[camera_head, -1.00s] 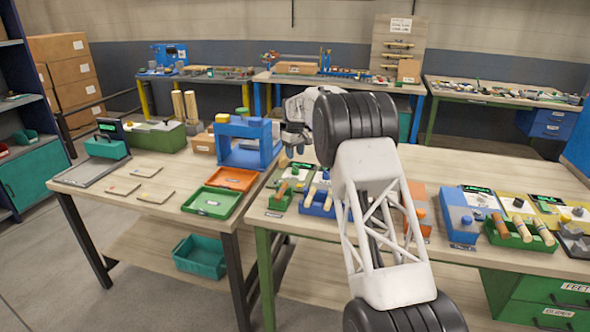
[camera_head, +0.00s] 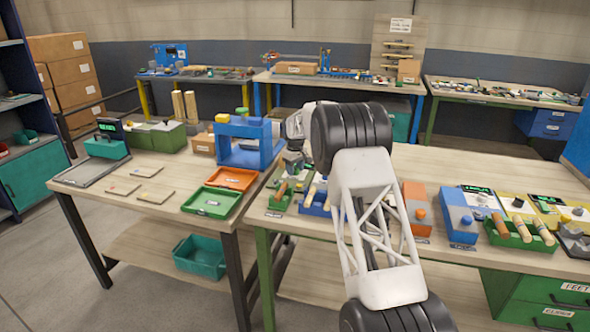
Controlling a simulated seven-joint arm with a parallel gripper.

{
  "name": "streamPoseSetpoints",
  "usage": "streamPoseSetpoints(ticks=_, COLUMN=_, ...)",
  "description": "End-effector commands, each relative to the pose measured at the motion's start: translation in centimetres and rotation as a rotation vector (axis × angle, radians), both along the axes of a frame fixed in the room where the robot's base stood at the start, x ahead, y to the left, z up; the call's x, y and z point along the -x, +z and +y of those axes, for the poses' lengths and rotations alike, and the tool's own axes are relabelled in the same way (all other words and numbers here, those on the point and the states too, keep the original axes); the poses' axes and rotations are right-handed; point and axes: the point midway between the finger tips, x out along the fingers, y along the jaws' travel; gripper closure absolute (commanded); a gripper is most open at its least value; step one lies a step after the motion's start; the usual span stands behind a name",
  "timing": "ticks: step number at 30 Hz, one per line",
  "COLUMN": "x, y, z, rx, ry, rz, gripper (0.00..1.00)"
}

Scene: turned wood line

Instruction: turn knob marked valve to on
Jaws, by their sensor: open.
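Control boxes with knobs stand along the right bench. An orange box (camera_head: 415,222) carries an orange knob (camera_head: 420,213), and a blue box (camera_head: 458,228) carries a blue knob (camera_head: 466,220). A yellow box (camera_head: 515,201) stands at the right. Labels are too small to read, so I cannot tell which knob is marked valve. My gripper (camera_head: 293,164) is open, small and partly hidden, above the left end of this bench near the green tray of pegs (camera_head: 274,203). My arm hides part of the bench between that tray and the orange box.
A blue frame stand (camera_head: 250,157) rises just left of my gripper. An orange tray (camera_head: 232,179) and a green tray (camera_head: 212,203) lie on the left bench. A green tray of pegs (camera_head: 497,239) stands before the yellow box. Bare bench top (camera_head: 450,166) lies behind the boxes.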

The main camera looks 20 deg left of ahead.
Motion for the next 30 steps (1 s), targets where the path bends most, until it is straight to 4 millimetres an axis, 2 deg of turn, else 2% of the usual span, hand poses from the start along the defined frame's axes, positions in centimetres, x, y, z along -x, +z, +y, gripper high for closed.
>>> streamPoseSetpoints(ticks=6, x=0.00, y=-0.02, z=0.00, rx=0.000, ry=0.000, rz=0.000, gripper=0.52)
streamPoseSetpoints(ticks=13, x=0.01, y=-0.01, z=0.01, rx=0.000, ry=0.000, rz=0.000, gripper=0.86)
streamPoseSetpoints(ticks=23, x=0.05, y=-0.01, z=0.02, rx=0.000, ry=-0.026, rz=0.001, gripper=0.86)
streamPoseSetpoints(ticks=30, x=0.01, y=0.10, z=0.03, rx=0.000, ry=-0.123, rz=0.000, gripper=0.86)
